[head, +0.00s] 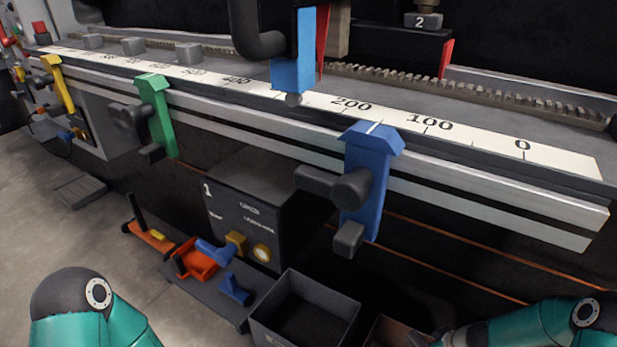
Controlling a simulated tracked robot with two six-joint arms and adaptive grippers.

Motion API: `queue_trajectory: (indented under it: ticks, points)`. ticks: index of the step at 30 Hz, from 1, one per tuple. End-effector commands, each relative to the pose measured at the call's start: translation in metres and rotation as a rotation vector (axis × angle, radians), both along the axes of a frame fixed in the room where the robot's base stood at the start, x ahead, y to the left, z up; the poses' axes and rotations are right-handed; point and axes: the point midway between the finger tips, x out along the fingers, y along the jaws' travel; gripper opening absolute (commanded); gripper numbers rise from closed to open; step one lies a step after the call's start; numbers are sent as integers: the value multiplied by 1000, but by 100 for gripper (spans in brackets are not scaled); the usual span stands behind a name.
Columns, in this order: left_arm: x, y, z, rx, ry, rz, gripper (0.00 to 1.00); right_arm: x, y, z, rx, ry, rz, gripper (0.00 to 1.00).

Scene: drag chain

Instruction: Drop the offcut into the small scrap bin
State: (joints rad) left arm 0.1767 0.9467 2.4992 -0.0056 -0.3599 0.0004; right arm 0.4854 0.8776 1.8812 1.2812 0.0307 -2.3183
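A dark open-topped bin (305,312) stands on the floor at the bottom centre. I see nothing inside it. Part of a second, brownish container (388,333) shows to its right, cut by the bottom edge. I cannot tell which is the small scrap bin. I cannot make out the offcut. My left arm shows only as a teal link at the lower left; its gripper is out of view. My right arm enters at the lower right, and its dark far end (428,339) sits by the brownish container, too cut off to show its fingers.
A long rail with a numbered scale (350,105) crosses the view, with yellow, green (157,117) and blue (368,175) clamps. Below stand a dark control box (240,205) and a low platform (205,290) with orange and blue parts.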

Motion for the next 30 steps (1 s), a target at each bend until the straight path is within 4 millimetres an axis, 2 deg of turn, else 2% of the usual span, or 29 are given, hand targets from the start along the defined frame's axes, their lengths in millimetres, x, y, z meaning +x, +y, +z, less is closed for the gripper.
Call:
queue_trajectory:
  ticks: [11, 12, 16, 17, 30]
  points:
    - [0, 0, -4, 0, -1, 0, 40, 1, 0, -4, 0, -1, 1, 0]
    - [0, 0, -4, 0, -1, 0, 40, 1, 0, -4, 0, -1, 1, 40]
    - [0, 0, -4, 0, -1, 0, 40, 1, 0, -4, 0, -1, 1, 61]
    - [0, 0, -4, 0, -1, 0, 40, 1, 0, -4, 0, -1, 1, 64]
    - [0, 0, -5, 0, -1, 0, 40, 0, 0, -5, 0, 0, 1, 64]
